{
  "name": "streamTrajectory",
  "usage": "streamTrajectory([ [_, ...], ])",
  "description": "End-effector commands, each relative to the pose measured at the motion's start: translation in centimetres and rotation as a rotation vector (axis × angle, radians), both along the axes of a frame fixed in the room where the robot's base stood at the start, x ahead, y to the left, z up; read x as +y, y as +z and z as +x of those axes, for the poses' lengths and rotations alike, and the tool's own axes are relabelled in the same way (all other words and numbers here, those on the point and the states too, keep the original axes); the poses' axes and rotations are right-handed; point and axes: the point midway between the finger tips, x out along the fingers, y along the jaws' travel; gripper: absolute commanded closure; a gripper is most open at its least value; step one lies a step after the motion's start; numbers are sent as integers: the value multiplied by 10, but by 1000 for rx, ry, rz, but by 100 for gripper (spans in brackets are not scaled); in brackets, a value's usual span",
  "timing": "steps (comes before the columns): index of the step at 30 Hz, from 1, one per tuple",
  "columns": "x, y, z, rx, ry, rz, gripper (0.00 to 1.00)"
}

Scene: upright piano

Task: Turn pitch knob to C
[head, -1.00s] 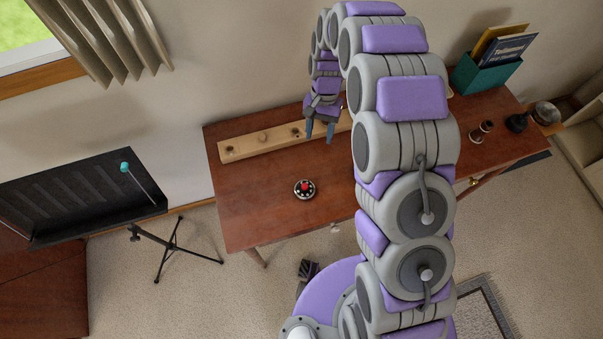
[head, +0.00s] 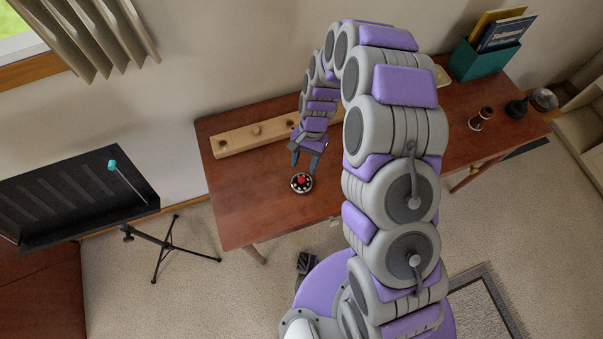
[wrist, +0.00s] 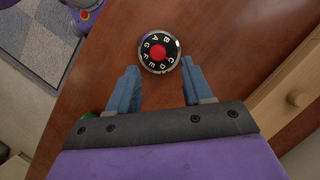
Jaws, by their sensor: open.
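The pitch knob (head: 302,183) is a round black dial with a red centre and white letters around its face, on the brown desk (head: 245,205) near its front edge. In the wrist view the knob (wrist: 159,53) lies just beyond my fingertips, centred between them. The letters A, B, C, D, E, F and G can be made out, with C toward the lower right. My gripper (head: 305,166) is open and empty, with its blue fingers (wrist: 159,80) spread wider than the knob. In the head view the fingertips are just behind and above it.
A long wooden block (head: 255,135) with round knobs lies along the back of the desk. A teal file box (head: 484,60) stands at the back right. A black music stand (head: 75,200) is at left. The desk around the knob is clear.

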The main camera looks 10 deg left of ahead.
Motion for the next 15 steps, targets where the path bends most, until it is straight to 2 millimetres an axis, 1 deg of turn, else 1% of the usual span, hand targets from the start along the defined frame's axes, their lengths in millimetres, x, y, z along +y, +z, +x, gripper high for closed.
streamTrajectory([
  [1, 0, -11, -5, 3, 1, -1, 50],
  [6, 2, -34, -14, 3, 2, -1, 50],
  [10, 4, -44, -17, -1, 0, 0, 50],
  [15, 5, -48, -18, -3, 0, -1, 50],
])
